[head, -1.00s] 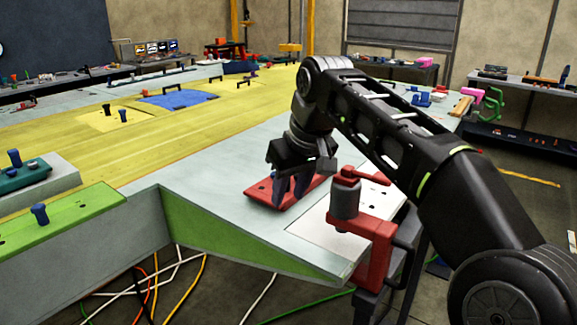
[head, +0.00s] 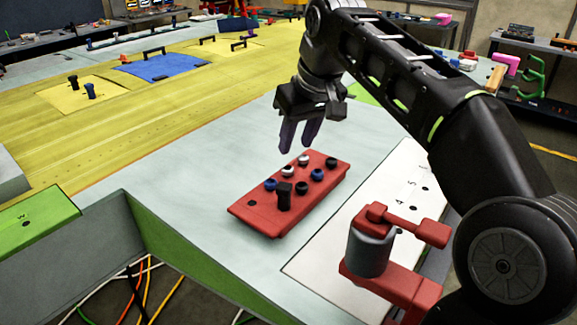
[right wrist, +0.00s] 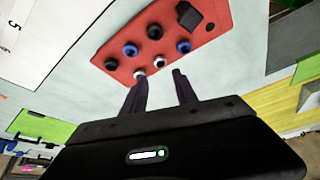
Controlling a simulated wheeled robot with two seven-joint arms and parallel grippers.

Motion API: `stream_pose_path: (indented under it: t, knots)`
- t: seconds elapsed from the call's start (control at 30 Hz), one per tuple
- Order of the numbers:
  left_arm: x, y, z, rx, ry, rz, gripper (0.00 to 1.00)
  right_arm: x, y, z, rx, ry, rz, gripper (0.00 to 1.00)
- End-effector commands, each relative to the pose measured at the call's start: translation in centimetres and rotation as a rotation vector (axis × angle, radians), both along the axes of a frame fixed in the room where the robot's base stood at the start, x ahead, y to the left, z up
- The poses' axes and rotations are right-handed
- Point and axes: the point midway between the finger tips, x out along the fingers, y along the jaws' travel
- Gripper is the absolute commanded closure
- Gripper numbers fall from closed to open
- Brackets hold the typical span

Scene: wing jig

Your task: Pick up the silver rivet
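A red rivet tray (head: 262,212) lies on the grey wing surface, holding black, blue and pale rivets and a taller black block (head: 284,196). Two pale, silvery-white rivets stand on the tray's far side: one near the far corner (head: 303,160) and one nearer the middle (head: 288,171). They also show in the right wrist view, as a left one (right wrist: 139,73) and a right one (right wrist: 159,62); I cannot tell which is silver. My right gripper (head: 298,147) is open and empty, with its fingers apart just beyond these rivets. My left gripper is out of view.
A red clamp (head: 370,245) with a grey cylinder stands at the front right edge. A white numbered plate (head: 330,270) lies right of the tray. A green plate (head: 35,222) is at the left. Bare grey surface surrounds the tray's left side.

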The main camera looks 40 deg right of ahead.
Motion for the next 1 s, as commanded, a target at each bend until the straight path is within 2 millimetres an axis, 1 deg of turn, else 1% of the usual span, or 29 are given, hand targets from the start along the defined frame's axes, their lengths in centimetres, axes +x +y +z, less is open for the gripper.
stream_pose_path:
  t: [0.13,0.3,0.37,0.67,0.77,0.87,1.0]
  knots:
    - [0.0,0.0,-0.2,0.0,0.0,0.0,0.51,0.1,0.0,-0.3,0.0,0.001,0.0,0.65]
    - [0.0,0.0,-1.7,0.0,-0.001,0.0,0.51,0.7,-0.1,-2.1,0.0,0.001,0.0,0.65]
    - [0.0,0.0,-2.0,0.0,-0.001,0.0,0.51,0.9,-0.1,-2.5,0.0,0.001,0.0,0.65]
    - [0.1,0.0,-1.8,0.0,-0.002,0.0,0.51,1.0,-0.1,-2.4,0.0,0.0,0.0,0.65]
    - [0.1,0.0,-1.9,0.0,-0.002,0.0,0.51,1.1,-0.1,-2.8,0.0,0.002,0.0,0.65]
    - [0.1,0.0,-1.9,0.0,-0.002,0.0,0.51,1.4,-0.1,-3.8,0.001,0.003,-0.001,0.65]
    - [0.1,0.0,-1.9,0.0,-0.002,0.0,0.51,2.1,-0.1,-5.8,0.001,0.004,-0.001,0.65]
